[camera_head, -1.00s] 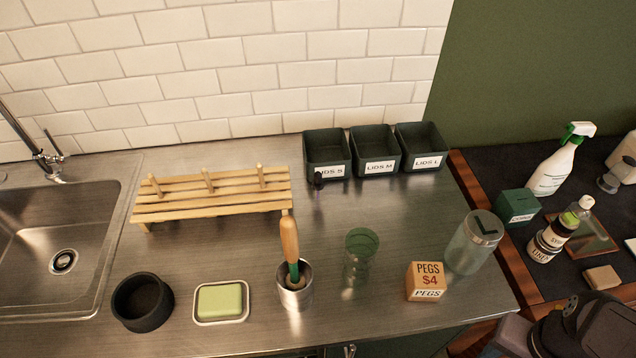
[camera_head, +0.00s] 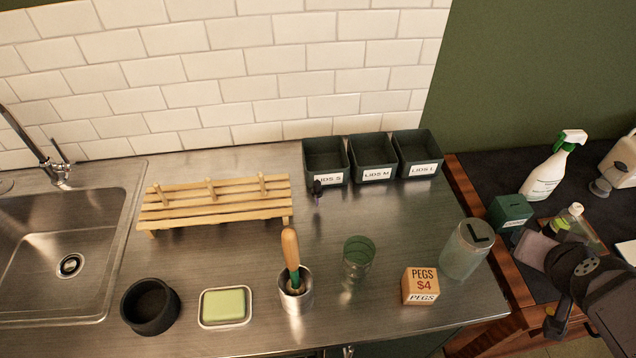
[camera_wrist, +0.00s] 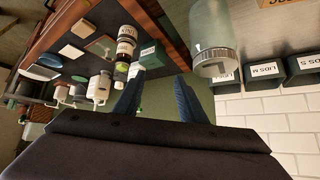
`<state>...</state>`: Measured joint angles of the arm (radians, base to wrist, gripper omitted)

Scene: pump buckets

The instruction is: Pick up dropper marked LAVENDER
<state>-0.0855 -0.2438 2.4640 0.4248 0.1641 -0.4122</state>
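A small dark object with a rounded black top (camera_head: 317,187), possibly a dropper, is in front of the LIDS S bin in the head view. It is too small to read any label, and I see no LAVENDER marking anywhere. My gripper is over the dark counter at the right in the head view, well away from that object. In the wrist view its two blue fingers stand apart, and the gripper (camera_wrist: 160,80) is open with nothing between them. A bottle with a pale cap (camera_head: 574,211) is close behind it, partly hidden by my arm.
Lid bins (camera_head: 373,172) stand at the wall, beside a wooden rack (camera_head: 215,214). A metal cup (camera_head: 296,305) with a wooden-handled tool, a green glass (camera_head: 358,264), a PEGS box (camera_head: 420,297) and a lidded jar (camera_head: 462,262) stand nearer. A spray bottle (camera_head: 545,178) is at right.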

